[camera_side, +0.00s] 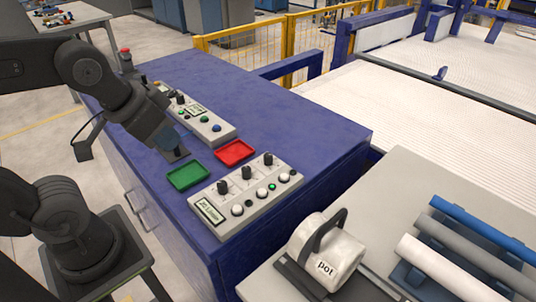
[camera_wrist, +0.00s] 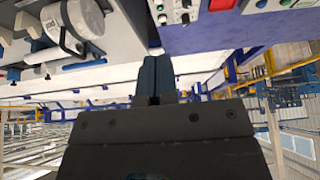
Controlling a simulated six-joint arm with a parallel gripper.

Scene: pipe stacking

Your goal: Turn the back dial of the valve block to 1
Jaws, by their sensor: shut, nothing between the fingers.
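A grey control box (camera_side: 250,208) with three black dials and a row of round white and green buttons stands near the front corner of the blue cabinet. A second grey box (camera_side: 203,123) with a black dial and green and blue buttons stands further back. No writing tells me which is the valve block, and I cannot read the dial settings.
A green tray (camera_side: 188,177) and a red tray (camera_side: 235,153) lie between the boxes. A white pot (camera_side: 328,258) and several pipes (camera_side: 465,242) are on the grey bench at front right. The back right of the cabinet top (camera_side: 270,100) is clear.

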